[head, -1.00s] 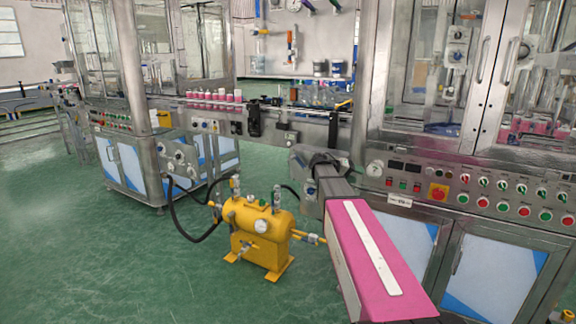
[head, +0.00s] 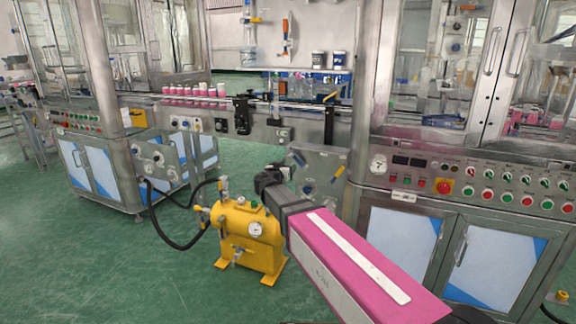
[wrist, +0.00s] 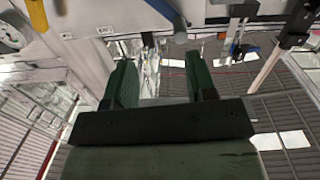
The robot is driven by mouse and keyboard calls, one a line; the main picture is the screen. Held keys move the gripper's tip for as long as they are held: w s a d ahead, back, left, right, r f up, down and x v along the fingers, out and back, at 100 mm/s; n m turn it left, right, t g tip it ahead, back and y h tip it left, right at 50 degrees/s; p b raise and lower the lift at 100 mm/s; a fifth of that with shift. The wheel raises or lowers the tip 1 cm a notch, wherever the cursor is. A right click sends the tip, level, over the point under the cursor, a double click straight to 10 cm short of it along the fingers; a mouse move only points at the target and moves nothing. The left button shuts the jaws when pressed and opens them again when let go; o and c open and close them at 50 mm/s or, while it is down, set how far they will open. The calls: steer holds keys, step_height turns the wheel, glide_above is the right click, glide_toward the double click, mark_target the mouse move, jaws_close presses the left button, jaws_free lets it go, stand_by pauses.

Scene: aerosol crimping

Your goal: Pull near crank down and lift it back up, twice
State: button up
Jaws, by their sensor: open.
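My gripper shows at the end of my pink-cased arm in the head view (head: 270,180). In the wrist view its two green fingers (wrist: 160,75) are spread with nothing between them. A grey panel (head: 318,178) beside the right machine carries small levers, one with a yellow handle (head: 340,171). In the wrist view a yellow handle (wrist: 37,15) is at the upper left, and a blue-ended handle (wrist: 180,32) lies beyond the fingertips, apart from them. I cannot tell which of these is the near crank.
A yellow tank (head: 248,240) with a gauge and black hoses stands on the green floor below my gripper. The right machine's button panel (head: 470,187) is right of my arm. A conveyor with pink cans (head: 195,91) runs behind. Floor at the lower left is free.

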mark_target(288, 158)
steer(key=shift+t+y, duration=0.4)
steer(key=shift+w+d+r, duration=0.1)
steer(key=shift+w+d, duration=0.05)
steer(key=shift+w, duration=1.25)
steer(key=shift+w+d+r, duration=0.1)
steer(key=shift+w, duration=1.25)
steer(key=shift+w+d+r, duration=0.1)
steer(key=shift+w+d, duration=0.05)
steer(key=shift+w, duration=1.25)
steer(key=shift+f, duration=0.1)
jaws_close()
